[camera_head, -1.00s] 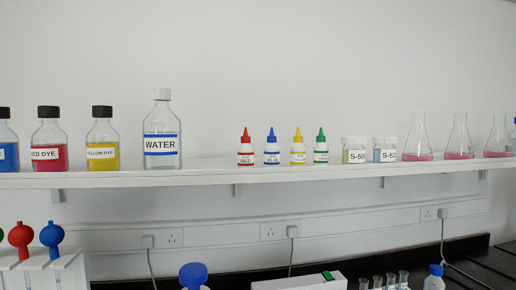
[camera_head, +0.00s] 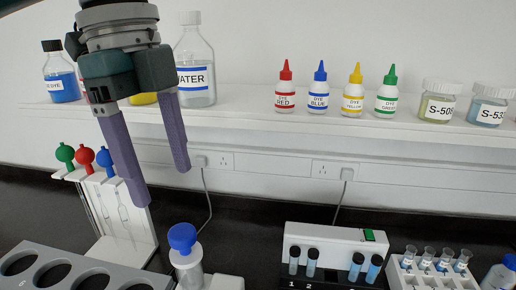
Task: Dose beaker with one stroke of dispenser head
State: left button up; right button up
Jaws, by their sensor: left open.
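My left gripper (camera_head: 160,187) hangs down from the top left, open, with its two purple fingers apart and nothing between them. Below it on the dark bench stands a clear, pale-bodied vessel with a blue top (camera_head: 182,238), apparently the dispenser head. The fingertips are above it in the picture and apart from it. Its lower part is cut by the bottom edge. I cannot make out a beaker. My right gripper is not in view.
A rack (camera_head: 149,228) with green, red and blue bulb pipettes stands left of the blue top. A grey holed rack (camera_head: 115,274) is at lower left. A white device (camera_head: 330,240) with vials stands right. The shelf (camera_head: 300,120) holds bottles.

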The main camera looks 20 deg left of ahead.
aim_at(181, 231)
pick_arm(q)
jog(key=f, duration=0.3)
jog(key=d+f+p, duration=0.1)
jog(key=f, duration=0.5)
jog(key=shift+d+f+p, duration=0.15)
jog(key=shift+f+p, duration=0.2)
jog(key=shift+p, duration=0.05)
grip_shut()
